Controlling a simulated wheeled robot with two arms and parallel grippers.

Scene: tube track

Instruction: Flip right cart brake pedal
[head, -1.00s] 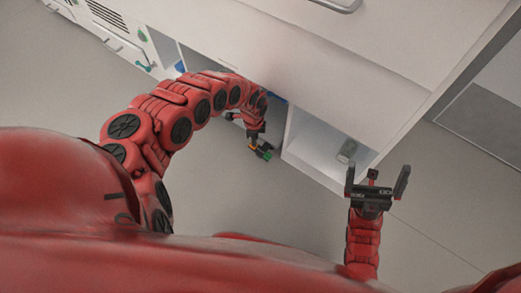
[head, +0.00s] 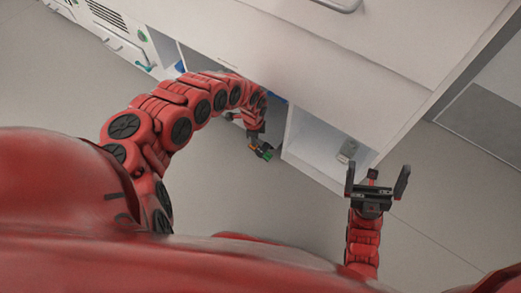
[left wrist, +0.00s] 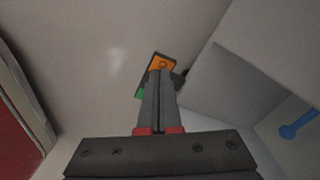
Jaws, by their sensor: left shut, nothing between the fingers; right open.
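The brake pedal shows in the left wrist view as a small dark-edged plate with an orange face (left wrist: 161,62) and a green part (left wrist: 139,95). In the head view its green part (head: 266,154) shows low beside the cabinet base. My left gripper (left wrist: 159,74) is shut and empty, its fingertips over the orange face; I cannot tell if they touch it. In the head view the left gripper (head: 256,142) is at the pedal, partly hidden by its own wrist. My right gripper (head: 378,174) is open and empty, away from the pedal.
A white cabinet or cart body (head: 300,120) with an open compartment stands beside the pedal. A small grey box (head: 347,151) is in that compartment. A blue handle-like part (left wrist: 298,127) shows at the right of the left wrist view. The grey floor (head: 225,185) is clear.

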